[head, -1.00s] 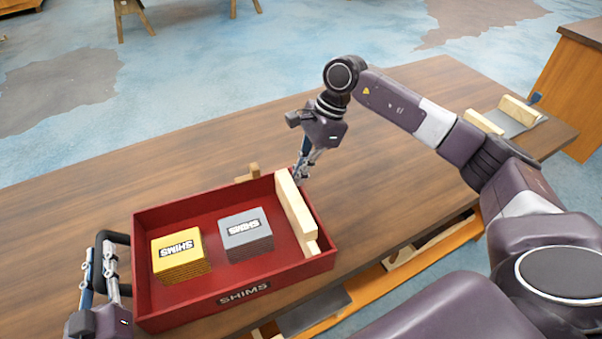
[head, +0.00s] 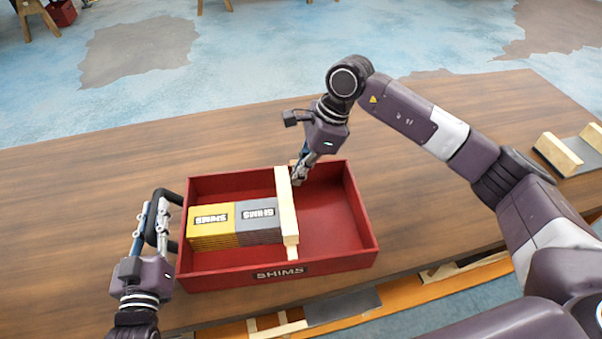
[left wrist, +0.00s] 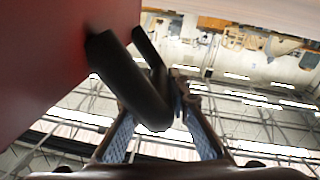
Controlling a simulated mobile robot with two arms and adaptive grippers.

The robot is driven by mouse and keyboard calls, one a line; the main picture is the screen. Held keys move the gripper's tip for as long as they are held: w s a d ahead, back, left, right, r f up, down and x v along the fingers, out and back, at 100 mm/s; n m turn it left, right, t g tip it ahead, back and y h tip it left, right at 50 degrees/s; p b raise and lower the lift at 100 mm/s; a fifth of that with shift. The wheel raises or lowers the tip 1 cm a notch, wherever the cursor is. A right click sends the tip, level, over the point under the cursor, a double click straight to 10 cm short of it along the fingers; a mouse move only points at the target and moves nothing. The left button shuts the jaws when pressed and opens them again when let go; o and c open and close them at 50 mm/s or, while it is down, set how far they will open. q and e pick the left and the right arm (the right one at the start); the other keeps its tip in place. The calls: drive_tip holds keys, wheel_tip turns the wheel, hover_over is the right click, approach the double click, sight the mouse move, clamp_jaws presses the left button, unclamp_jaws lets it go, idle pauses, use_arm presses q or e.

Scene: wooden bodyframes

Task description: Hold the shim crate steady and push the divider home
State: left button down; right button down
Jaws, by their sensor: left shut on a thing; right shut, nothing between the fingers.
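The red shim crate (head: 335,262) stands on the workbench with its SHIMS label toward me. The pale wooden divider (head: 286,205) stands across it, left of an empty right-hand compartment. Left of the divider, a yellow shim stack (head: 211,228) and a grey shim stack (head: 258,222) sit side by side, with no clear gap between them or to the divider. My left gripper (head: 154,212) is shut on the black handle (head: 167,197) on the crate's left wall; the handle also shows in the left wrist view (left wrist: 140,85). My right gripper (head: 298,178) is shut and empty at the divider's right face, near its far end.
The wooden workbench (head: 430,110) is clear behind the crate. A grey plate with wooden blocks (head: 560,152) lies at the bench's right end. Wooden pieces and a dark panel (head: 342,307) show below the bench's near edge.

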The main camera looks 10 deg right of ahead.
use_arm(q)
drive_tip(key=shift+d+r, duration=0.1)
drive_tip(key=shift+d, duration=0.25)
use_arm(e)
drive_tip(key=shift+s+a, duration=0.15)
drive_tip(key=shift+a, duration=0.3)
use_arm(q)
drive_tip(key=shift+a, duration=0.15)
use_arm(e)
drive_tip(key=d+r, duration=0.8)
drive_tip(key=r, duration=0.1)
drive_tip(key=shift+s+d+r, duration=0.15)
drive_tip(key=shift+s+d, duration=0.1)
drive_tip(key=shift+d, duration=0.1)
use_arm(q)
drive_tip(key=c, duration=1.7)
unclamp_jaws()
drive_tip(key=shift+a, duration=0.1)
drive_tip(key=shift+c, duration=0.2)
use_arm(e)
drive_tip(key=shift+a, duration=0.1)
use_arm(q)
drive_tip(key=shift+s, duration=0.1)
